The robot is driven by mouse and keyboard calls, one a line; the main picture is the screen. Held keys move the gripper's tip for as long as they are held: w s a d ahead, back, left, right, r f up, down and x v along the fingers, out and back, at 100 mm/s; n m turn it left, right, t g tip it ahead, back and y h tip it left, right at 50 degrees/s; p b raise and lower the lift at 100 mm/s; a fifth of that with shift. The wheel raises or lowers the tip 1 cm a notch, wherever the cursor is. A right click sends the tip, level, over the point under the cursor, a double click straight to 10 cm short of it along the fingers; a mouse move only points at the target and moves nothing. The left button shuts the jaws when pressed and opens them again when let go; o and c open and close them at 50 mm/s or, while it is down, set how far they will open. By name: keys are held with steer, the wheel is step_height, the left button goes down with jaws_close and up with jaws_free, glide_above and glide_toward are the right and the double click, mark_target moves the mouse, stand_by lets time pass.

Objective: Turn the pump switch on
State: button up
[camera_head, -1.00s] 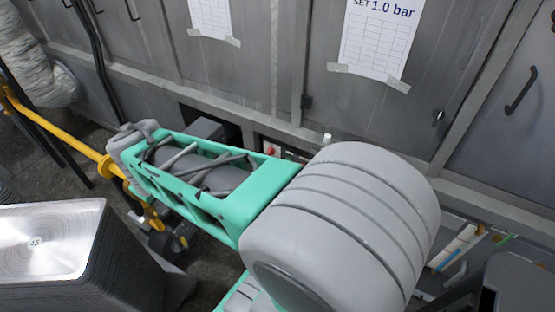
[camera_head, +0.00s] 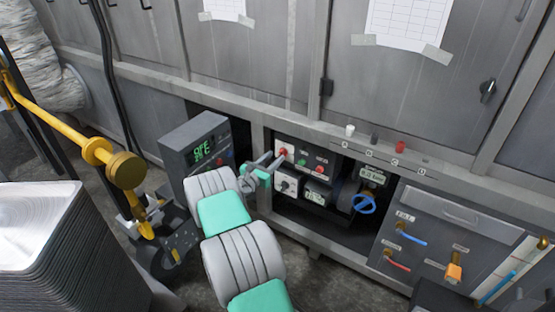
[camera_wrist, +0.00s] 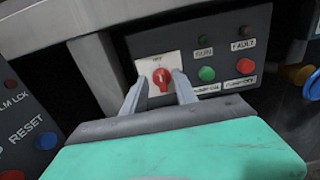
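The red rotary switch knob (camera_wrist: 161,80) sits on a pale plate on a dark control box, its handle roughly upright below a small label I cannot read surely. The knob also shows in the head view (camera_head: 282,153). My gripper (camera_wrist: 158,80) is open, with one finger on each side of the knob. A gap shows between the fingers and the knob, and I cannot tell how deep the tips reach. In the head view my gripper (camera_head: 268,164) is at the left of the box, close to the knob.
A green button (camera_wrist: 206,74) and red button (camera_wrist: 245,66) sit right of the knob under RUN and FAULT lamps. A display box (camera_head: 198,150) stands left. A blue handwheel (camera_head: 364,204) is at right. The cabinet frame (camera_head: 300,128) runs above the recess.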

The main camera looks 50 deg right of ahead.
mark_target(280, 153)
steer(key=d, duration=0.3)
steer(key=shift+w+d, duration=0.1)
steer(key=shift+w, duration=0.05)
steer(key=shift+c, duration=0.4)
jaws_close()
